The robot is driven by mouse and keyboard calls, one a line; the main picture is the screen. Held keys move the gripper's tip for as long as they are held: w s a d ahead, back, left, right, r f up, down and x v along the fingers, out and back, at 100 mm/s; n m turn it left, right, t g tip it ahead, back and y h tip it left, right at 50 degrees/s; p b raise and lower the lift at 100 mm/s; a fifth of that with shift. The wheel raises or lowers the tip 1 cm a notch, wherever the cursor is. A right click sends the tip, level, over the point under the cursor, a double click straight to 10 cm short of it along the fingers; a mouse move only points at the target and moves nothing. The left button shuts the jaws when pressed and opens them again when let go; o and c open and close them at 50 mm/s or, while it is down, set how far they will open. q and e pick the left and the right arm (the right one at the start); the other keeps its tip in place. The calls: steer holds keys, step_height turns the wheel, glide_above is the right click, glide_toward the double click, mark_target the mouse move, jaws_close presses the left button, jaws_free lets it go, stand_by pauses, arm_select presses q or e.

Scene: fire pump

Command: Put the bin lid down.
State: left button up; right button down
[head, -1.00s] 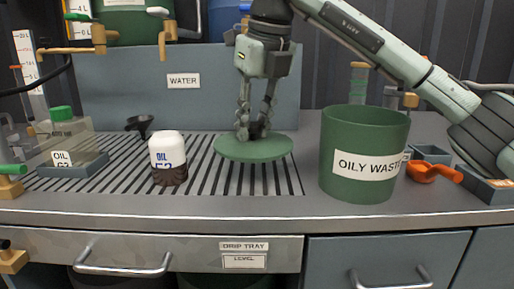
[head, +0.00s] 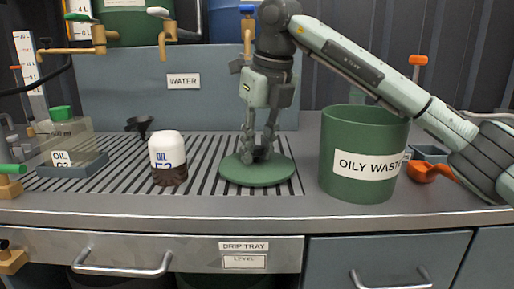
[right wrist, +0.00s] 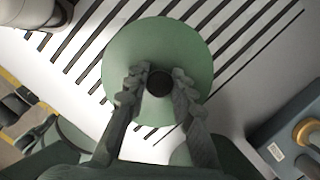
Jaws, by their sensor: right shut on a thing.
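The bin lid (head: 257,174) is a round green disc with a dark knob. It is level, at or just above the slatted drip tray (head: 205,178); I cannot tell whether it touches. My right gripper (head: 259,152) points down over it, shut on the knob. In the right wrist view, the fingers (right wrist: 159,88) close on both sides of the knob, with the lid (right wrist: 180,45) below over the slats. The green oily waste bin (head: 350,188) stands open to the right of the lid. My left gripper is not in view.
A white and brown oil bottle (head: 167,152) stands left of the lid. A black funnel (head: 140,126) is behind it. A green-capped oil container (head: 65,145) is at far left. An orange scoop (head: 425,171) lies right of the bin. Slats left of the bottle are clear.

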mark_target(267, 170)
steer(key=c, duration=1.3)
jaws_free()
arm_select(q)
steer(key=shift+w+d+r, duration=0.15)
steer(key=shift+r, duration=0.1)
arm_select(e)
steer(key=shift+v, duration=1)
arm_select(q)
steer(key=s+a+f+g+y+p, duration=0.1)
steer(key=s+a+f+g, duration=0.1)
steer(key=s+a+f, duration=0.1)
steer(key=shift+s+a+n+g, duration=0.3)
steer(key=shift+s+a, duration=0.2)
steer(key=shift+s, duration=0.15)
arm_select(e)
steer(key=v, duration=1)
steer(key=shift+r, duration=0.2)
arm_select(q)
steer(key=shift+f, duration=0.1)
